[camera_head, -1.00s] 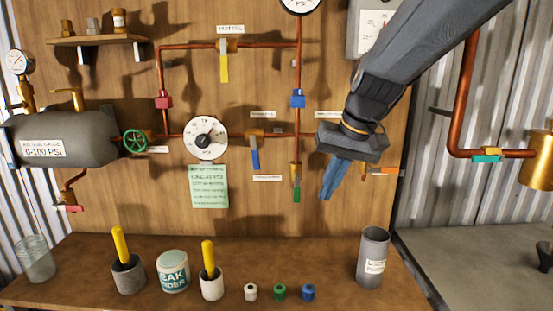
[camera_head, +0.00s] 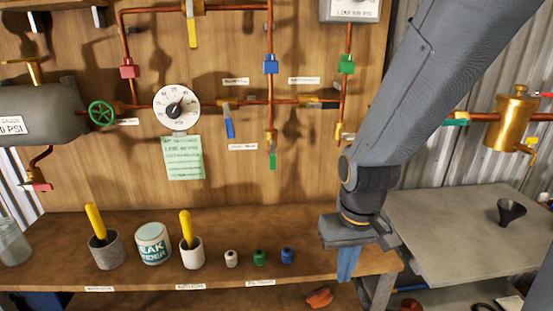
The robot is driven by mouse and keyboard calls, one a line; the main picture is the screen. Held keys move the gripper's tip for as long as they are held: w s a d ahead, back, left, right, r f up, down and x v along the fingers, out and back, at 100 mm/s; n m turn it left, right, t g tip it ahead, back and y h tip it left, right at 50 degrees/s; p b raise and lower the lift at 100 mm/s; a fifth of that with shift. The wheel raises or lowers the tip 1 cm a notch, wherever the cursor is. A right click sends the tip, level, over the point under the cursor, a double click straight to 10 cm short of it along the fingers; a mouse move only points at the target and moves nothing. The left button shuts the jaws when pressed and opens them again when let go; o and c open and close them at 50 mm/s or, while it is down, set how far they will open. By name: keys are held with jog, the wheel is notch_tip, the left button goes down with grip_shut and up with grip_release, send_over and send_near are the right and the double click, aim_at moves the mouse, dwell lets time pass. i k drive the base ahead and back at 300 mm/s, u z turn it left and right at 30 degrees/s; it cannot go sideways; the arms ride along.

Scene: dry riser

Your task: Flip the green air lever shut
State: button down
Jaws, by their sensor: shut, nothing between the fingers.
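A green lever (camera_head: 272,158) hangs straight down at the bottom of a vertical copper pipe on the wooden board, left of my arm. A teal-green lever (camera_head: 456,119) lies along a horizontal pipe at the right, beside the brass tank and just right of my arm. I cannot tell from labels which one is the air lever. My gripper (camera_head: 347,265) is shut and empty, its blue fingers pointing down at the bench's right end, well below both levers and apart from them.
The bench (camera_head: 215,221) holds cups with yellow handles, a leak-finder tin (camera_head: 152,244) and small caps. A blue lever (camera_head: 229,128), a yellow lever (camera_head: 192,33) and a green handwheel (camera_head: 102,113) sit on the pipes. A brass tank (camera_head: 512,118) stands above a grey table (camera_head: 450,225) at right.

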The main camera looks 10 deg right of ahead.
aim_at(272, 155)
jog(key=k, duration=1.35)
jog(key=u, duration=0.7)
jog(key=i, duration=1.65)
jog(key=z, duration=0.75)
